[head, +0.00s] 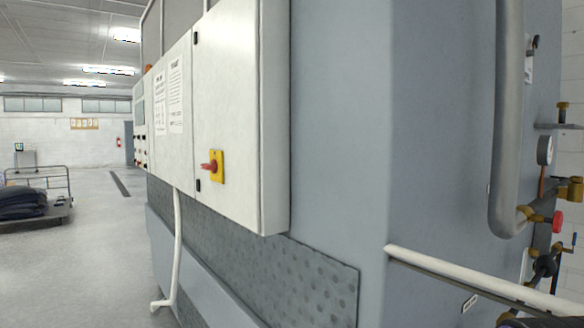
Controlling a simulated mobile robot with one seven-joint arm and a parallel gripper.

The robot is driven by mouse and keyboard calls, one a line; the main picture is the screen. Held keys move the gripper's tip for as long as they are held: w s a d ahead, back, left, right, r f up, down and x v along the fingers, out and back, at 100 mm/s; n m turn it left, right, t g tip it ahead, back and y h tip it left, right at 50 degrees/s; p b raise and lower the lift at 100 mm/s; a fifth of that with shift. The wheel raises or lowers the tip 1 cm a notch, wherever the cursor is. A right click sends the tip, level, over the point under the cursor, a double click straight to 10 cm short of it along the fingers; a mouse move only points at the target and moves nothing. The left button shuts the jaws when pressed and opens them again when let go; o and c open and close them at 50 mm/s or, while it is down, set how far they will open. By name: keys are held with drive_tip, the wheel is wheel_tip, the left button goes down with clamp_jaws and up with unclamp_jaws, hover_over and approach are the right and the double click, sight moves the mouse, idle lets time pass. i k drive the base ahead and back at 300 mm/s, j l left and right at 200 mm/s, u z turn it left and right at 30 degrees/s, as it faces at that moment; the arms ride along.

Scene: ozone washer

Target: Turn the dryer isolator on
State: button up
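A rotary isolator switch with a red handle on a yellow plate (217,166) is on the door of a pale electrical cabinet (228,95). The red handle (208,166) sticks out to the left of the plate and looks roughly level. No label naming it can be read, so I cannot tell if it is the dryer's. The cabinet is seen at a slant, on the side of a large grey-blue machine (345,120). My gripper is not in view.
A thick grey pipe (509,130), a gauge (545,150) and several valves stand at the right. A white pipe (440,266) runs low from the machine's corner. At left, a cart with dark cloth (22,203) stands beyond open floor (95,255).

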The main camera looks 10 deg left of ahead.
sight(213, 167)
drive_tip(key=i+j+z, duration=0.15)
drive_tip(key=j, duration=0.25)
drive_tip(key=j+z, duration=0.1)
drive_tip(key=j, duration=0.35)
drive_tip(key=i+j, duration=0.1)
drive_tip(key=j, duration=0.75)
drive_tip(key=i+j+z, duration=0.15)
drive_tip(key=j, duration=0.7)
